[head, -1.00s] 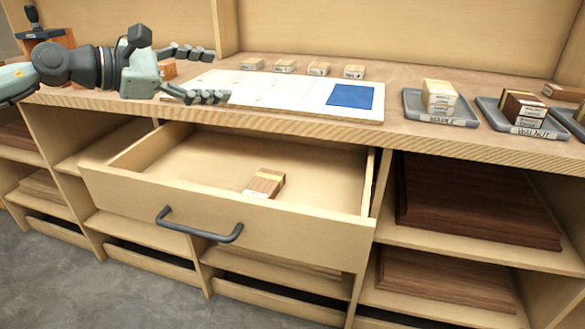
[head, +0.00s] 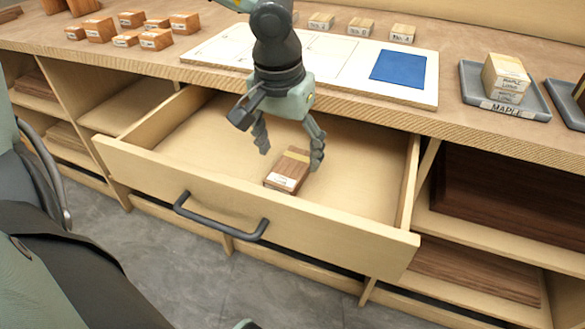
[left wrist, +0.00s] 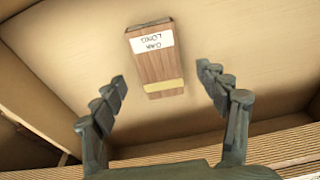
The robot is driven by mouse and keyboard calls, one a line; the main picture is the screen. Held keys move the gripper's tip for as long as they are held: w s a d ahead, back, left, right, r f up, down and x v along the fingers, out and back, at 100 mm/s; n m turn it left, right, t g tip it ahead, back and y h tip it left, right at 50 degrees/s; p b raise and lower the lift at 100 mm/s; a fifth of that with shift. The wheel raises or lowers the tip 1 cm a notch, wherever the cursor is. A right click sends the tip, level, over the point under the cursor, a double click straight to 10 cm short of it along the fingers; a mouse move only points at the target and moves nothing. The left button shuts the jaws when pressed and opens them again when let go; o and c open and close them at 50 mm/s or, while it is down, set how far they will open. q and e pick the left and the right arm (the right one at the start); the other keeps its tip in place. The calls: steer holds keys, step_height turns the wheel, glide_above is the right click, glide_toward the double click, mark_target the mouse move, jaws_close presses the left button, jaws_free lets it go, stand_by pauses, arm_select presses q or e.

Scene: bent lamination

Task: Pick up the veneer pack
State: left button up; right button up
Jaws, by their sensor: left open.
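The veneer pack (head: 288,171) is a small brown wooden block with a white label and a pale yellow band. It lies flat on the floor of the open drawer (head: 210,140). In the left wrist view the veneer pack (left wrist: 158,62) has a label reading "OAK LONG", upside down. My left gripper (head: 290,158) points down over the drawer, fingers spread, just above the pack. In the left wrist view the open fingers (left wrist: 165,90) stand to either side of the pack's near end, with nothing between them gripped. My right gripper is not in view.
The drawer's front panel with a dark handle (head: 220,222) stands out from the bench. On the bench top are a white board with a blue square (head: 398,67), several small labelled blocks (head: 155,38) and a grey MAPLE tray (head: 540,110). The rest of the drawer is empty.

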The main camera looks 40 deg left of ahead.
mark_target(291, 167)
arm_select(q)
steer(key=shift+w+f, duration=0.15)
steer(key=shift+f, duration=0.65)
steer(key=shift+w+f, duration=0.15)
steer(key=shift+f, duration=0.6)
steer(key=shift+c, duration=0.5)
steer(key=c, duration=1.2)
